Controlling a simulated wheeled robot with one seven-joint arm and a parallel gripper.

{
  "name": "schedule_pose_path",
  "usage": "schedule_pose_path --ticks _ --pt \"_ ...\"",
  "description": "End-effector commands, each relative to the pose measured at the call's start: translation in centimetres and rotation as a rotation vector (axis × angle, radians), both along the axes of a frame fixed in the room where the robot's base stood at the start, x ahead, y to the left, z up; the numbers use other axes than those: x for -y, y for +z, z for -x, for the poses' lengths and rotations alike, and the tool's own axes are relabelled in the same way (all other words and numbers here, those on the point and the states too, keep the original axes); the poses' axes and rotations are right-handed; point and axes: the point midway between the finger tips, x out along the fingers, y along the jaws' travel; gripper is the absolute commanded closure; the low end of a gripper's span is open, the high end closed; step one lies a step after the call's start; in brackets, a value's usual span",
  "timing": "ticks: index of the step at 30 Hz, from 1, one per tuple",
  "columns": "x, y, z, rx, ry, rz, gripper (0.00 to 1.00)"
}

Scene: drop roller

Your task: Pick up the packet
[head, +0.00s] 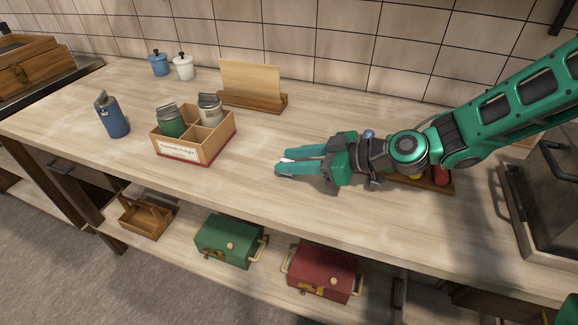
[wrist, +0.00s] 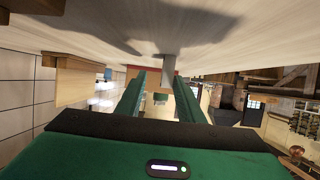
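No thing is plainly marked as the packet. A blue pouch-like container with a grey top (head: 113,118) stands on the counter at the left. A green one (head: 170,123) and a pale grey one (head: 210,108) stand in a divided wooden box (head: 206,150) with a white label. My gripper (head: 281,162) is over the counter to the right of the box, pointing left, its fingers apart. In the wrist view, its fingers (wrist: 160,77) also show apart, with a narrow grey-brown piece (wrist: 168,66) visible between the tips; whether they touch it is unclear.
A wooden stand with a board (head: 252,100) is behind, near the tiled wall. Blue (head: 159,64) and white (head: 182,67) lidded jars stand at the back left. Green (head: 229,242) and red (head: 320,271) boxes sit on the lower shelf. Counter between gripper and box is clear.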

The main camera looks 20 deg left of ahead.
Motion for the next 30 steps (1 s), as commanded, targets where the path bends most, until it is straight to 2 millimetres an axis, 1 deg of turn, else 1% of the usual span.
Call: schedule_pose_path --ticks 4,9,13,16,22,23,24,27,30 --pt "-1.1 -0.3 0.1 0.0 0.002 -0.001 0.66" --pt "-3.5 -1.0 0.4 0.0 0.004 -0.001 0.66" --pt "-4.8 -1.5 0.2 -0.001 0.002 -0.001 0.66" --pt "-5.2 -1.7 0.1 0.001 0.001 -0.001 0.66" --pt "-5.3 -1.7 0.1 0.001 0.001 -0.001 0.66" --pt "-5.3 -1.7 0.1 0.0 0.002 0.0 0.7" --pt "-5.3 -1.7 0.1 0.0 0.002 -0.001 0.8" --pt "-5.2 -1.7 0.1 0.0 0.002 0.0 1.0" --pt "-5.2 -1.7 0.1 0.001 0.003 0.0 1.0"
